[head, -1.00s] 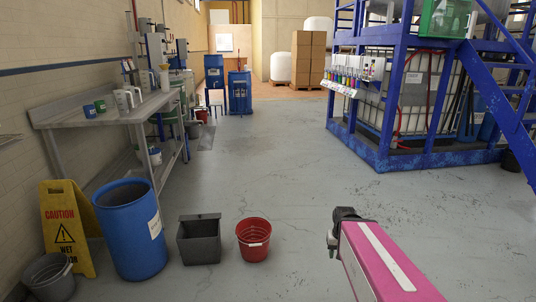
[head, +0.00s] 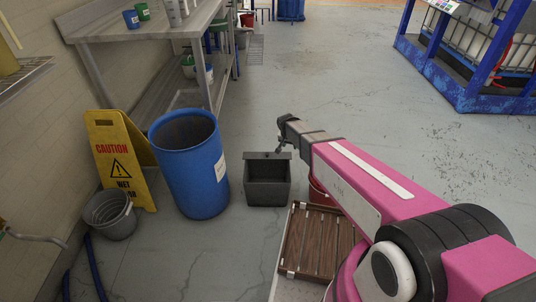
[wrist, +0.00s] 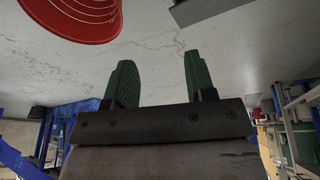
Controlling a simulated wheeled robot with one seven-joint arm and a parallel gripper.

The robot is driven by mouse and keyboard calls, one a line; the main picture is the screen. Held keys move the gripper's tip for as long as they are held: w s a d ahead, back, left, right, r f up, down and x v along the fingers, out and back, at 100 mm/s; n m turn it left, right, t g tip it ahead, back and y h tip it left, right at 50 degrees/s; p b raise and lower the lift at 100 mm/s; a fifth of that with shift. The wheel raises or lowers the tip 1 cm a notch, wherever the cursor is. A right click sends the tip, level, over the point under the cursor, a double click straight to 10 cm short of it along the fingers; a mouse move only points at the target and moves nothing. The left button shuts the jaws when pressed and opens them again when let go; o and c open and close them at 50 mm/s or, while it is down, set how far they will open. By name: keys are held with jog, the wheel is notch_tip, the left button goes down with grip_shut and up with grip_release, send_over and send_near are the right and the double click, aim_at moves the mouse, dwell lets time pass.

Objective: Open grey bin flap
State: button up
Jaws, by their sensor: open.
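The grey bin (head: 268,190) stands on the floor between the blue barrel and the red bucket. A darker strip (head: 268,156) runs along its top back edge; I cannot tell surely whether this is the flap. A dark grey edge, likely the bin's, shows at the top of the wrist view (wrist: 222,10). My gripper (head: 280,150) appears above the bin's back right corner in the head view, its fingers barely visible there. In the wrist view its two green fingers (wrist: 156,72) are apart with nothing between them.
The blue barrel (head: 190,170) stands left of the bin. The red bucket (head: 318,190) is partly behind my arm, and a brown slatted crate (head: 305,245) lies in front. A yellow caution sign (head: 120,160) and grey bucket (head: 110,214) are further left.

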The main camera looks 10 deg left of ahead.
jog(key=t, duration=0.1)
send_near(267, 154)
jog(key=r, duration=0.2)
jog(key=shift+y, duration=0.3)
jog(key=x, duration=1)
jog(key=shift+d+f, duration=0.2)
jog(key=shift+f, duration=0.15)
jog(key=c, duration=0.9)
